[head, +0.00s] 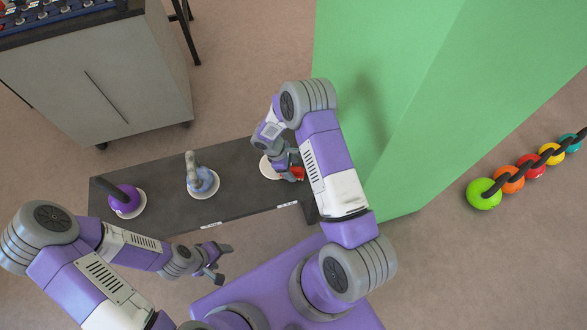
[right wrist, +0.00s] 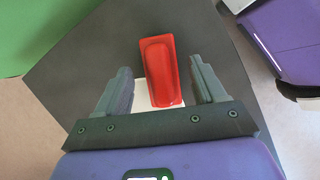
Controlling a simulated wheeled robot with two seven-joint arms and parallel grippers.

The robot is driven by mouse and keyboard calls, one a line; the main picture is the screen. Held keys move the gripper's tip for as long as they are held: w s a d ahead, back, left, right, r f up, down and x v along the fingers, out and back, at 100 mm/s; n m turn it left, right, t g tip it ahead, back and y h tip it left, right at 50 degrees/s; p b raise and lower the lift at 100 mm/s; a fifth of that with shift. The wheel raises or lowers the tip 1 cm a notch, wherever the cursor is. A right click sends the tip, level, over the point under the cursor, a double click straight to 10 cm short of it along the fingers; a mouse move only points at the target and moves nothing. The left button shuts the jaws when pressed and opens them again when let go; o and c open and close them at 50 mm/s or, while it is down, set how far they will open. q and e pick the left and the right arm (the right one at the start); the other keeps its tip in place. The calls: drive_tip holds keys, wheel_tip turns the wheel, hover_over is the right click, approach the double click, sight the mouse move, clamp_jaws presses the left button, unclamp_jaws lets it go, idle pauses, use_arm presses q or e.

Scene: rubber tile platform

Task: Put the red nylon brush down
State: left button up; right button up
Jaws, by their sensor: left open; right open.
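The red nylon brush (head: 298,173) is at the right end of the dark platform, partly hidden by my right arm and gripper in the head view. In the right wrist view the red brush (right wrist: 160,70) shows as a long red block above the dark surface, with a white patch partly under its near end. My right gripper (right wrist: 160,82) is open, one finger on each side of the brush, with gaps visible on both sides. In the head view this gripper (head: 291,165) is over the platform's right end. My left gripper (head: 216,262) is open and empty, in front of the platform.
The dark platform (head: 165,165) also holds a purple round object (head: 125,200) and a grey-blue handled one (head: 203,180), each on a white disc. A green wall (head: 370,100) stands close behind the right end. A grey cabinet (head: 100,90) is at back left.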

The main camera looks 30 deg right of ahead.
drive_tip(key=p+v, duration=0.3)
drive_tip(key=v, duration=0.7)
drive_tip(key=s+a+f+m+t+y, duration=0.1)
drive_tip(key=s+a+m+y, duration=0.3)
drive_tip(key=s, duration=0.5)
drive_tip(key=s+a+f+m+t+y, duration=0.2)
drive_tip(key=s+a+f+m+y, duration=0.1)
drive_tip(key=s+a+m, duration=0.5)
drive_tip(key=shift+s+a+f+m+y, duration=0.25)
drive_tip(key=shift+s+f+m+y, duration=0.15)
drive_tip(key=shift+s+f+m, duration=0.35)
drive_tip(key=shift+w, duration=0.1)
